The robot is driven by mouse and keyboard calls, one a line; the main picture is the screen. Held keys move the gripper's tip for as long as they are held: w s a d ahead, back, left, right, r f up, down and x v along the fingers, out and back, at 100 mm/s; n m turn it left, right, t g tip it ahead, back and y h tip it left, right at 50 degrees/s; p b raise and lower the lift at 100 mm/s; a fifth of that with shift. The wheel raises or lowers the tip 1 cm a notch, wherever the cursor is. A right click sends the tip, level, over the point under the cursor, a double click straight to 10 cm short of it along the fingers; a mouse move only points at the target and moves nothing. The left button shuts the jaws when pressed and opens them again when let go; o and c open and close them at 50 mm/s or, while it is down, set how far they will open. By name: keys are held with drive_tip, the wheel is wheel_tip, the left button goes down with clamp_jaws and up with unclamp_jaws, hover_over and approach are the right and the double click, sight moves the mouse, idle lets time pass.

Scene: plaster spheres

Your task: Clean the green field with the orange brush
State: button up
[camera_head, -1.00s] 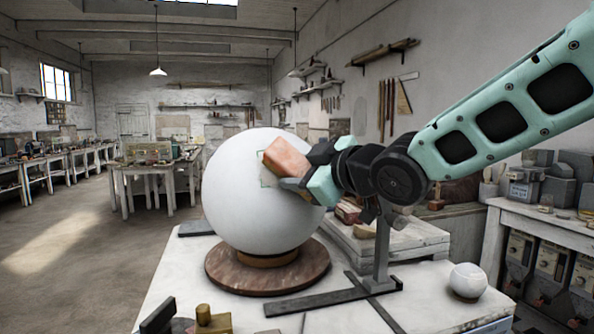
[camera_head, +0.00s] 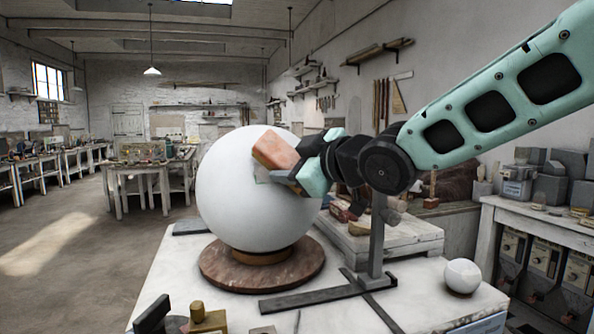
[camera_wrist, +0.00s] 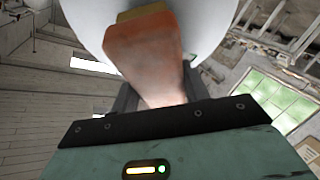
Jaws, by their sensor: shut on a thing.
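The large white plaster sphere (camera_head: 225,195) stands on a round brown base (camera_head: 220,272) on the white table. My gripper (camera_head: 293,165) is shut on the orange brush (camera_head: 276,149) at the sphere's upper right side. The brush lies against or very close to the surface; exact contact I cannot tell. The field is not visible there.
A dark metal stand (camera_head: 377,240) rises right of the sphere, under my arm. A small white ball (camera_head: 462,276) sits at the table's right. Small tools (camera_head: 208,319) lie at the front left edge. A raised board (camera_head: 395,240) with blocks is behind.

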drive_tip(key=shift+a+r, duration=0.7)
drive_tip(key=shift+a, duration=0.2)
drive_tip(key=shift+d+f+b, duration=0.4)
drive_tip(key=shift+d+f, duration=1)
drive_tip(key=shift+d, duration=0.3)
drive_tip(key=shift+a+r, duration=1.4)
drive_tip(key=shift+a, duration=0.3)
drive_tip(key=shift+d, duration=0.15)
drive_tip(key=shift+s+d+f, duration=0.2)
drive_tip(key=shift+s+d, duration=0.1)
drive_tip(key=shift+d, duration=0.2)
drive_tip(key=shift+s+d+f, duration=0.2)
drive_tip(key=shift+s+d, duration=0.05)
drive_tip(key=shift+d, duration=0.25)
